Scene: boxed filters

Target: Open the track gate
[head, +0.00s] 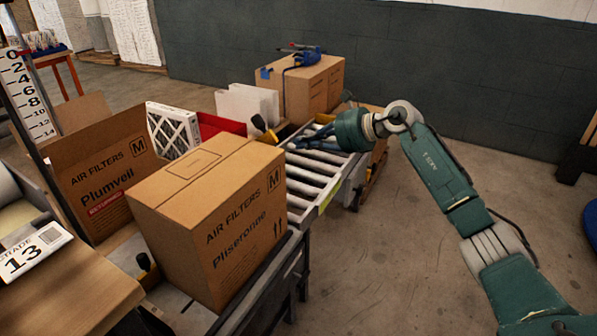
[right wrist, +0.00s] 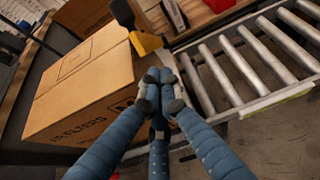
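The track gate seems to be the yellow piece with a dark handle (head: 263,129) at the near end of the roller track (head: 305,182). In the right wrist view the yellow piece (right wrist: 146,42) lies just beyond my fingertips, beside the carton's top corner. My right gripper (head: 308,141) reaches in from the right over the rollers. In the right wrist view its blue fingers (right wrist: 161,82) come together at the tips with nothing visible between them. I cannot tell whether they touch the yellow piece. My left gripper is not in view.
A closed Pliseronne carton (head: 215,225) stands at the near end of the track. An open Plumveil carton (head: 98,185) and a pleated filter (head: 172,130) are left of it. Another carton (head: 305,85) with a blue tool stands behind.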

